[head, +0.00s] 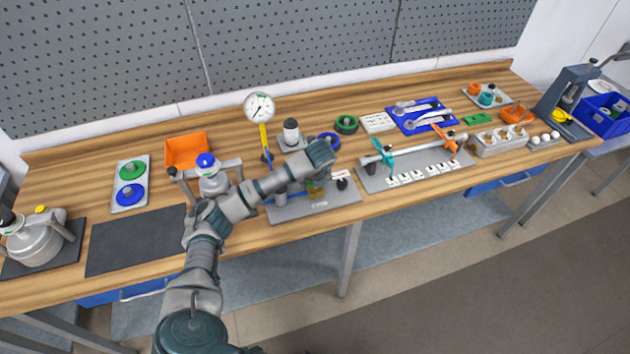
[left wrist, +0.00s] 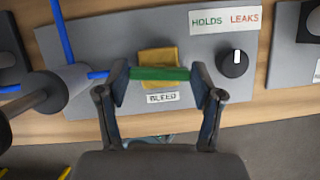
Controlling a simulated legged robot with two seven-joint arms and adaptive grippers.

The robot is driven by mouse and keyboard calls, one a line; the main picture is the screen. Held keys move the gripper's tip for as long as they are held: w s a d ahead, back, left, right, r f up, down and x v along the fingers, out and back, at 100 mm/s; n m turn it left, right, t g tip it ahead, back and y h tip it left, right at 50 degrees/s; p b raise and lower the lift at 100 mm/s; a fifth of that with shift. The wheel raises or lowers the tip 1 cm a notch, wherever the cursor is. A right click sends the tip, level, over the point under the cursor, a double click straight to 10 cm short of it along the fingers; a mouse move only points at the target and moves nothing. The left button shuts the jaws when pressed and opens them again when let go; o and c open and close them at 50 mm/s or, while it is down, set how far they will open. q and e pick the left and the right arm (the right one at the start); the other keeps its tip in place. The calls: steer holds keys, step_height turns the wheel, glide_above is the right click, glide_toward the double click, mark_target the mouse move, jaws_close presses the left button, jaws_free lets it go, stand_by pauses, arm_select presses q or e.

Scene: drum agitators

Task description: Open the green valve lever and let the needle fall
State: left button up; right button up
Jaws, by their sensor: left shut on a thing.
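The green valve lever (left wrist: 160,74) lies crosswise in the left wrist view, in front of a brass-yellow valve body (left wrist: 158,55) and above the BLEED label. My left gripper (left wrist: 160,76) has one finger at each end of the lever and is shut on it. The round white pressure gauge (head: 259,107) stands on a yellow stem behind my arm. Its dark needle is too small to read. My right gripper is not in view.
A HOLDS/LEAKS label (left wrist: 224,19) and a black knob (left wrist: 233,63) sit right of the lever. Blue tubing (left wrist: 62,32) and a dark cylinder are at left. An orange bin (head: 187,151) and a dark mat (head: 135,240) lie on the bench left of my arm.

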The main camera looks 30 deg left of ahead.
arm_select(q)
steer(key=shift+r, duration=0.1)
steer(key=o, duration=1.1)
steer(key=shift+o, duration=0.2)
steer(key=v, duration=1.1)
steer(key=shift+r, duration=0.25)
steer(key=shift+d, duration=0.1)
